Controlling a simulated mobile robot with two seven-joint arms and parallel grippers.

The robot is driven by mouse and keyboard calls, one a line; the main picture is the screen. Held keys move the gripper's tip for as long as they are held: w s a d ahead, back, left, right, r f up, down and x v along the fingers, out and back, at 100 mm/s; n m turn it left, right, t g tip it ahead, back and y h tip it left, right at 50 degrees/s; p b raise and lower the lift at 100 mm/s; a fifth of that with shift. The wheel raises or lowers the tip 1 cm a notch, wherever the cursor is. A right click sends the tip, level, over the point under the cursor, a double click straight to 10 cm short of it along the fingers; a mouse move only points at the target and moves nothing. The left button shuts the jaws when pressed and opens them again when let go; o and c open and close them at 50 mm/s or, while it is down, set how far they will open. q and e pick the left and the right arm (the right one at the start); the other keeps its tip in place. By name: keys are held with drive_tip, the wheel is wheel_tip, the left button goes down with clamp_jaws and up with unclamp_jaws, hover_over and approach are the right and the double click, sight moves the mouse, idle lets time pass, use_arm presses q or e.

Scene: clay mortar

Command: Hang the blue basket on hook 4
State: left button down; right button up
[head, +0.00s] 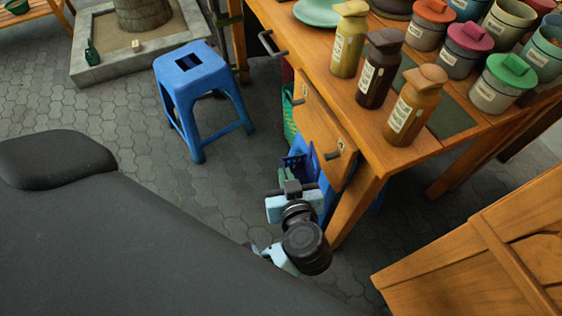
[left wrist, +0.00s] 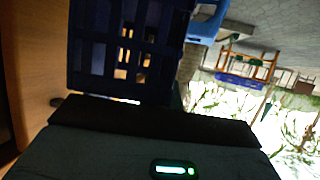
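The dark blue slotted basket (head: 295,162) is beside the table's drawer side, low in the head view. It fills the upper left of the left wrist view (left wrist: 120,45), close against my gripper. My left gripper (head: 292,187) reaches toward the table, its dark fingers together at the basket's near side. They look shut on it, though the contact is partly hidden. A dark hook or handle (head: 333,155) sticks out below a small label (head: 341,144) on the table's side; the label's number is too small to read. My right gripper is out of view.
A green basket (head: 289,118) is by the table's side, farther back. A blue stool (head: 200,95) stands on the paving to the left. The wooden table (head: 400,155) carries bottles and jars. A wooden piece (head: 480,250) stands at lower right.

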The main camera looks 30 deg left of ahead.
sight(309, 171)
use_arm(q)
drive_tip(key=shift+w+d+f+b, duration=0.15)
drive_tip(key=shift+w+d+b, duration=0.65)
drive_tip(key=shift+b, duration=0.25)
drive_tip(key=shift+w+d+b, duration=0.5)
drive_tip(key=shift+w+b, duration=0.35)
drive_tip(key=shift+b, duration=0.15)
drive_tip(key=shift+w+d+f+p, duration=0.15)
drive_tip(key=shift+w+d+p, duration=0.2)
drive_tip(key=shift+p, duration=0.15)
drive_tip(key=shift+d+f+p, duration=0.1)
drive_tip(key=shift+p, duration=0.25)
drive_tip(key=shift+w+d, duration=0.1)
drive_tip(key=c, duration=1.5)
unclamp_jaws()
drive_tip(key=shift+w+f, duration=0.1)
drive_tip(key=shift+w, duration=0.1)
